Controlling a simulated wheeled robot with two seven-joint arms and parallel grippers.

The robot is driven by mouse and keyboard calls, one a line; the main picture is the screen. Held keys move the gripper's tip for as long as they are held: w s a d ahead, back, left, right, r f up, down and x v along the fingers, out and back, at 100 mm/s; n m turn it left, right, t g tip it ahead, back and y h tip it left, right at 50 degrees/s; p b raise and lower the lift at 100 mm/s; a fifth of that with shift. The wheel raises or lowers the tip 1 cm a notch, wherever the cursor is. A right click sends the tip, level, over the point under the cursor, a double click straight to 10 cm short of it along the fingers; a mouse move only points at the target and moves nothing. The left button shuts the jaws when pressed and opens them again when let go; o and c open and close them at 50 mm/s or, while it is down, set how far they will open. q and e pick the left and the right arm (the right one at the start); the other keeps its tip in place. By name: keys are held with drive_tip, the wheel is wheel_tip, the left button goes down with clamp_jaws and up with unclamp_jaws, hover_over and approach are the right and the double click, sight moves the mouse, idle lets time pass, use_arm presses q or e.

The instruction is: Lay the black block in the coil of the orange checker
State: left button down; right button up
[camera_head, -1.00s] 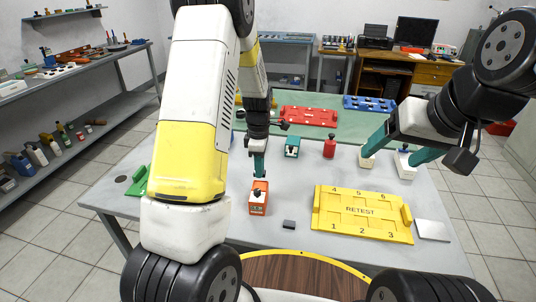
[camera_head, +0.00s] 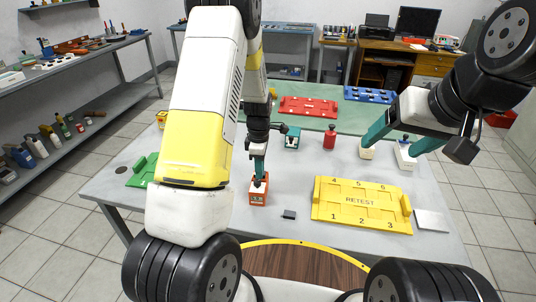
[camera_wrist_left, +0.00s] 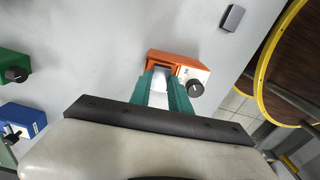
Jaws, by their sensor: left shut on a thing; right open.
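The orange checker (camera_head: 258,194) stands on the grey table, orange with a pale face; in the left wrist view (camera_wrist_left: 194,72) a black knob shows on that face. My left gripper (camera_head: 259,178) points down at its top. In the left wrist view its green fingers (camera_wrist_left: 164,80) are shut on the checker; they partly hide the dark slot between them. The small black block (camera_head: 289,214) lies flat on the table to the right of the checker, apart from it; the left wrist view shows it too (camera_wrist_left: 233,18). My right gripper (camera_head: 395,147) is open, above the table's right side.
A yellow RETEST tray (camera_head: 361,213) lies right of the block, with a pale plate (camera_head: 431,221) beside it. A green thing (camera_head: 144,170) is at left. Table near the block is clear.

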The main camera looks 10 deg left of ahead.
use_arm(q)
drive_tip(key=shift+f, duration=0.15)
idle(0.7)
drive_tip(key=c, duration=1.1)
unclamp_jaws()
drive_tip(key=shift+c, duration=0.2)
drive_tip(key=c, duration=0.5)
drive_tip(key=shift+r, duration=2.25)
drive_tip(key=shift+o, duration=0.2)
drive_tip(key=o, duration=0.5)
